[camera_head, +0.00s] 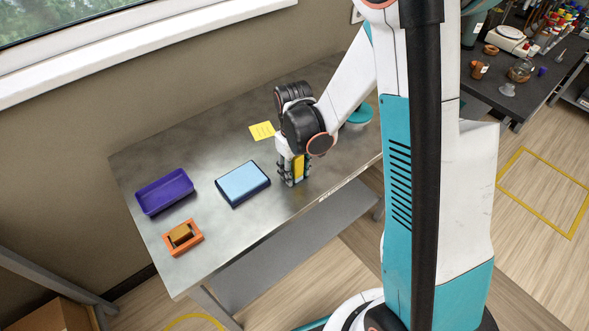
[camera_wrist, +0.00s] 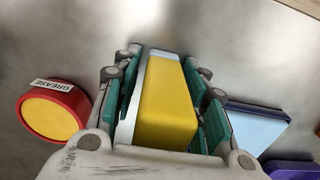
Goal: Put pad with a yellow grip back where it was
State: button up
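The pad with a yellow grip (camera_wrist: 168,105) stands between the teal fingers of my gripper (camera_wrist: 165,100) in the wrist view. Its yellow block has a pale layer along the left side and far end. The fingers close in on both sides of it. In the head view the yellow grip (camera_head: 298,168) shows between the fingers of my gripper (camera_head: 294,178), low over the table near its front edge. Whether the pad touches the table cannot be told.
Left to right on the grey table (camera_head: 225,155) are a purple tray (camera_head: 150,202), an orange holder (camera_head: 197,243) with a brown block and a light-blue box (camera_head: 243,183). A yellow note (camera_head: 262,131) lies behind. A red GREASE tin (camera_wrist: 70,100) shows in the wrist view.

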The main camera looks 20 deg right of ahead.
jog(key=shift+r, duration=0.1)
notch_tip(320, 180, up, 12)
jog(key=p, duration=0.3)
jog(key=shift+w+f+p, duration=0.1)
jog(key=shift+f+p, duration=0.1)
jog(key=shift+p, duration=0.1)
jog(key=shift+r, duration=0.55)
jog(key=s+r+m+t, duration=0.3)
jog(key=s+r+t, duration=0.4)
jog(key=s+r, duration=0.7)
jog(key=shift+s+m, duration=0.3)
jog(key=shift+s, duration=0.25)
